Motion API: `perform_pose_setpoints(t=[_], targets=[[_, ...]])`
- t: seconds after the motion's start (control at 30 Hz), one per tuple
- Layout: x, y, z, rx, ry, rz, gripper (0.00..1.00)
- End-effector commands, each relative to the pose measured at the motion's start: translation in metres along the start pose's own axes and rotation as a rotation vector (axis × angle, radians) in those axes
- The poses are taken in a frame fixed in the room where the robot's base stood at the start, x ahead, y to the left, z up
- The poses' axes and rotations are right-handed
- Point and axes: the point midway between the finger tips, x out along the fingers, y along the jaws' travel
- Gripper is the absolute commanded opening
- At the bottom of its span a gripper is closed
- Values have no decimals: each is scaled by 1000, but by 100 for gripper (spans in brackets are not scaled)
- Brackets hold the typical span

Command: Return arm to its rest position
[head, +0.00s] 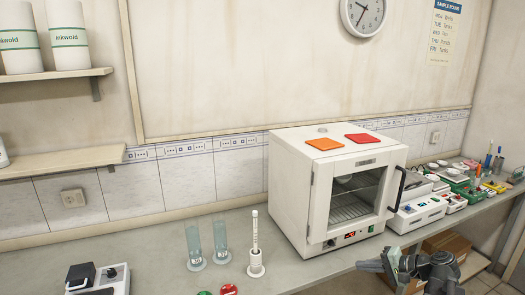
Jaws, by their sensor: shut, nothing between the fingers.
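My arm shows at the lower right of the head view, low in front of the bench's front edge. My gripper (369,266) points left, just in front of the bench (308,284) and below the white oven (333,190). Its fingers are small in the picture; they look shut and hold nothing. The gripper appears apart from the oven, though its exact gap to the bench edge is hard to tell.
Two glass cylinders (221,240) and a white stand with an upright tube (255,245) are left of the oven. Red and green discs (228,290) lie near the front. Instruments (417,212) crowd the right. A cardboard box (447,243) sits below the bench.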

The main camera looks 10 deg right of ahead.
Motion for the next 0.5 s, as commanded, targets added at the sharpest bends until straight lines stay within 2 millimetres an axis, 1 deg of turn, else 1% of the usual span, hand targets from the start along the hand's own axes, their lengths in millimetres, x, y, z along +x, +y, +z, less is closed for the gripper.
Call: perform_pose_setpoints(t=[0.03, 0.07, 0.1, 0.17, 0.2, 0.27, 0.3, 0.33, 0.4, 0.5], targets=[[39, -14, 27, -45, -72, 36, 0], [60, -19, 42, -73, -111, 63, 0], [87, -25, 65, -113, -164, 103, 0], [124, -31, 102, -180, -241, 173, 0], [146, -32, 127, -229, -290, 224, 0], [173, -32, 162, -303, -354, 301, 0], [186, -30, 183, -352, -391, 352, 0], [195, -27, 197, -389, -415, 390, 0], [210, -21, 226, -474, -460, 479, 0], [219, -8, 255, -595, -502, 616, 0]])
